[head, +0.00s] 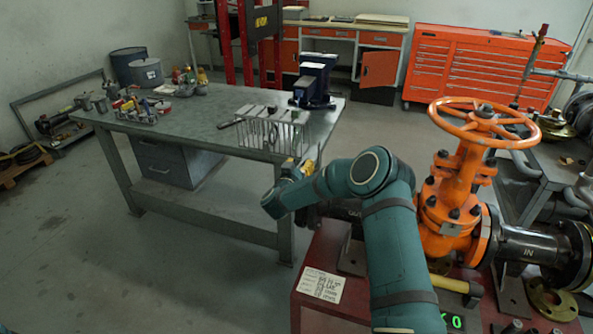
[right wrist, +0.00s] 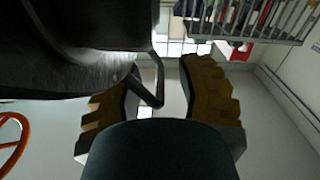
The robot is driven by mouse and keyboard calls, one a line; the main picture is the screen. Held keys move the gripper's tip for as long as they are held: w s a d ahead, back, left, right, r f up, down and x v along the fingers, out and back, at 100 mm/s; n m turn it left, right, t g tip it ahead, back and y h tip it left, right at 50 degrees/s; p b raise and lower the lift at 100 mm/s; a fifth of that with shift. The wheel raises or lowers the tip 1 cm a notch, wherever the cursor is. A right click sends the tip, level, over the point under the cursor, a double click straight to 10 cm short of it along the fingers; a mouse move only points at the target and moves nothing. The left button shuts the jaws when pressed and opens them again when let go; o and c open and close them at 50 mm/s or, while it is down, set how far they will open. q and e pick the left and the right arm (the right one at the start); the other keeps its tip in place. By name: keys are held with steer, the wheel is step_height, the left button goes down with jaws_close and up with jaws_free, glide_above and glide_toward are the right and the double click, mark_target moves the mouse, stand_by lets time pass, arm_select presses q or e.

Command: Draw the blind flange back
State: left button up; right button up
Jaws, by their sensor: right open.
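The orange gate valve (head: 455,200) with its handwheel stands on a red stand at the right. My right arm crosses in front of its left pipe end (head: 345,209) and hides most of it. The blind flange cannot be made out in the head view. In the right wrist view a large dark body (right wrist: 60,60), which looks like the flange, fills the upper left, with a bent bar handle (right wrist: 157,75). My right gripper (right wrist: 158,88) is open, with the bar showing between its ribbed fingers; contact cannot be told. In the head view the right gripper (head: 306,168) is partly hidden.
A grey workbench (head: 200,125) stands left of the valve, with a wire rack (head: 268,130) and blue vise (head: 314,82) near my right gripper. A yellow-handled hammer (head: 455,286) and paper note (head: 320,286) lie on the red stand (head: 325,250). The floor at left front is clear.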

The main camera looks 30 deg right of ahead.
steer(key=v, duration=1.1)
steer(key=shift+s+a, duration=0.2)
steer(key=shift+a, duration=0.15)
